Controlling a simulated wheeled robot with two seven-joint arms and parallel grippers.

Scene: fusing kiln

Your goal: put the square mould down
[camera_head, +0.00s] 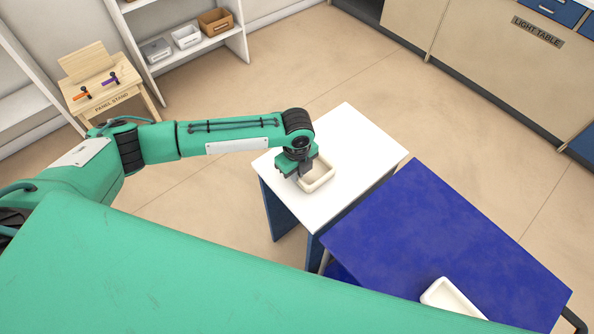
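The square mould (319,178) is a cream, open-topped dish with raised walls. It is over the left part of the white table top (347,140), level or nearly so. I cannot tell whether its base touches the table. My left gripper (303,173) comes down from above at the mould's left side and appears shut on its left wall. The fingers and wrist hide that side of the mould. My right gripper is not in view.
A blue-topped cart (428,221) stands right of the table and carries another cream mould (450,298), partly hidden. A wooden panel stand (112,100) and a shelf with bins (187,37) are at upper left. The table's right half is clear.

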